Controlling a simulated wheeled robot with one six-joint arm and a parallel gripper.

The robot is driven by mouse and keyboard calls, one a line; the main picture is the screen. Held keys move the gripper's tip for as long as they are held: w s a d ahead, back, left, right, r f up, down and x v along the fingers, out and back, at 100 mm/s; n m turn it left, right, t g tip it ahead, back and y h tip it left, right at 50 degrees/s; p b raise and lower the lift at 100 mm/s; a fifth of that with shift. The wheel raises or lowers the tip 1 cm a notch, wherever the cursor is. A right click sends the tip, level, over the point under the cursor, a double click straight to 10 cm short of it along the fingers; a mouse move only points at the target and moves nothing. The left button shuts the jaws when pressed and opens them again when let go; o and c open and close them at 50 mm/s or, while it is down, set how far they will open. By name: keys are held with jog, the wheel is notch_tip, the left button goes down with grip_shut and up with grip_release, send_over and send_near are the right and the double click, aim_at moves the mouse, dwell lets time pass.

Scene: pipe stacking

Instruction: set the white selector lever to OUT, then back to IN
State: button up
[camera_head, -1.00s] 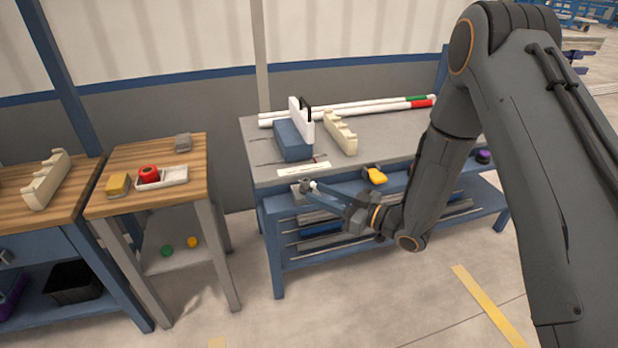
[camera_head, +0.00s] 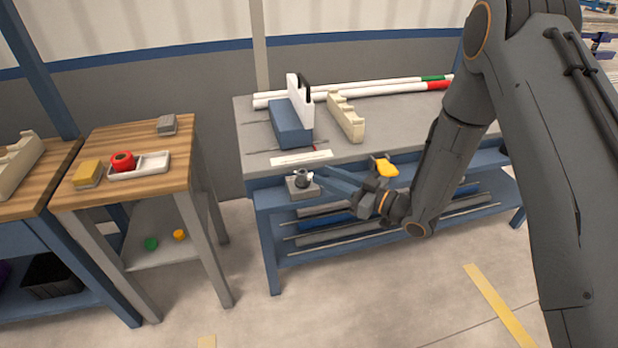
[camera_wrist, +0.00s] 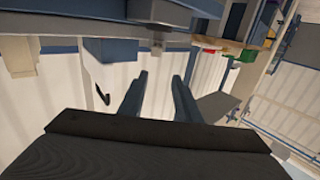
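The selector (camera_head: 304,189) is a small grey box with a dark round hub, fixed at the front of the grey-topped bench. A small white piece, apparently the lever (camera_head: 312,176), shows at the hub's right side, close to my fingertips. Its IN or OUT setting cannot be read. My gripper (camera_head: 320,173) reaches in from the right, just right of the hub. In the wrist view my gripper (camera_wrist: 160,77) has its two fingers apart with nothing between them. The hub seems to show beyond the fingertips there. Whether a finger touches the lever is unclear.
On the bench stand a blue block (camera_head: 290,128) with a white plate, a cream notched rack (camera_head: 345,118) and white pipes (camera_head: 370,94). A yellow-topped item (camera_head: 384,167) sits at the front edge, behind my wrist. A wooden table (camera_head: 130,185) stands left, across a floor gap.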

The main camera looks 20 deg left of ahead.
aim_at(306, 173)
jog(key=shift+w+a+f+b, duration=0.25)
jog(key=shift+w+a+f, duration=0.35)
jog(key=shift+a, duration=0.65)
jog(key=shift+w+a+f+b, duration=0.25)
jog(key=shift+w+a+f, duration=0.4)
jog(key=shift+a, duration=0.55)
jog(key=shift+w+a+f+b, duration=0.25)
jog(key=shift+w+a+f, duration=0.35)
jog(key=shift+a, duration=0.65)
grip_shut()
